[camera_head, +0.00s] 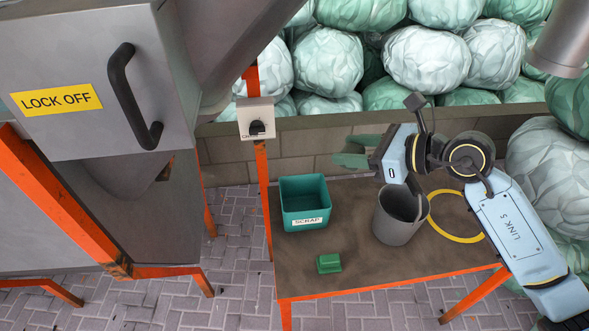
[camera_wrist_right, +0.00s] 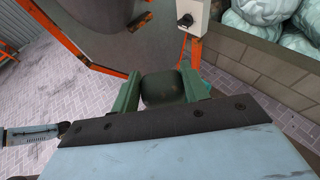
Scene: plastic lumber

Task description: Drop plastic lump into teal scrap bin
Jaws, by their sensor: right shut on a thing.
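The teal scrap bin (camera_head: 305,207), with a white SCRAP label on its front, stands open at the back left of the table. My right gripper (camera_head: 350,152) is above the table, to the right of the bin and higher in the picture. Its green fingers point left. In the right wrist view, my right gripper (camera_wrist_right: 161,90) is shut on a dark, rounded plastic lump (camera_wrist_right: 162,88) between its two fingers. The lump is hard to make out in the head view. My left gripper is not in view.
A grey bucket (camera_head: 397,220), a yellow ring (camera_head: 455,236) and a small green block (camera_head: 328,263) are on the orange-edged table (camera_head: 370,269). A switch box (camera_head: 256,120) on an orange post stands behind the bin. A grey machine (camera_head: 90,90) fills the left. Pale bales are stacked behind a low wall.

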